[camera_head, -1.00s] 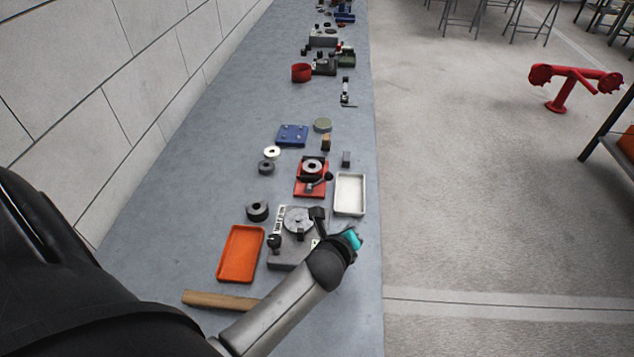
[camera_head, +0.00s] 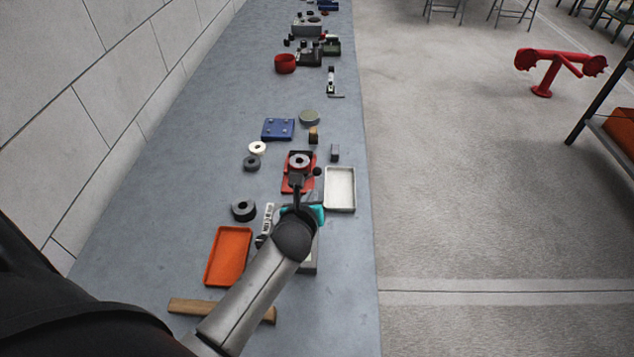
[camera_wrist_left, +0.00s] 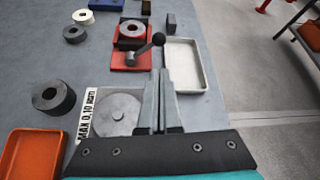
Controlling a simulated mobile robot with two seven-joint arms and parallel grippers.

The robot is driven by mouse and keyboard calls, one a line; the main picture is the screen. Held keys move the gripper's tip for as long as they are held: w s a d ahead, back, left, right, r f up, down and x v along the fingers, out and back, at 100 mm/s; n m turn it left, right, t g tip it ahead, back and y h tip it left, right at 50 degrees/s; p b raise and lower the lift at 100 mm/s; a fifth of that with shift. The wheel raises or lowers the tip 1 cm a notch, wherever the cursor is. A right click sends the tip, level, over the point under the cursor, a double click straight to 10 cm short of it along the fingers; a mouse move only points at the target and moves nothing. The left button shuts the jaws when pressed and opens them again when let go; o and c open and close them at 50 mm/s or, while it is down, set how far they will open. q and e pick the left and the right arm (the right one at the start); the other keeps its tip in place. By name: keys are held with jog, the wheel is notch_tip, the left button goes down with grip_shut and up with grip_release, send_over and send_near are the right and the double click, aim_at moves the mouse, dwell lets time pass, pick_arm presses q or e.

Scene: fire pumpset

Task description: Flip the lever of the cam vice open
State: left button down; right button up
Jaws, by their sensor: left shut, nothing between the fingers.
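The cam vice (camera_head: 287,186) has a red base and a dark block with a grey ring on it, in the middle of the bench. In the left wrist view the vice (camera_wrist_left: 118,61) shows ahead of my fingers. Its lever (camera_wrist_left: 144,49) slants up to the right and ends in a black ball knob (camera_wrist_left: 158,39). The knob also shows in the head view (camera_head: 317,171). My left gripper (camera_head: 297,182) is shut and empty on the near side of the vice. In the left wrist view its fingertips (camera_wrist_left: 158,74) lie just below the knob; contact cannot be told. My right gripper is not in view.
A grey fixture with a round disc (camera_wrist_left: 117,115) lies below my left gripper. A white tray (camera_head: 340,205) stands right of the vice. An orange tray (camera_head: 229,256), a dark ring (camera_head: 243,210) and a wooden bar (camera_head: 185,307) are nearer left. A blue plate (camera_head: 277,129) lies farther back.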

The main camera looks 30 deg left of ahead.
aim_at(307, 177)
pick_arm(q)
jog(key=b+x, duration=0.3)
jog(key=x, duration=0.7)
jog(key=shift+s+r, duration=0.1)
dwell(0.3)
jog(key=shift+a+r, duration=0.1)
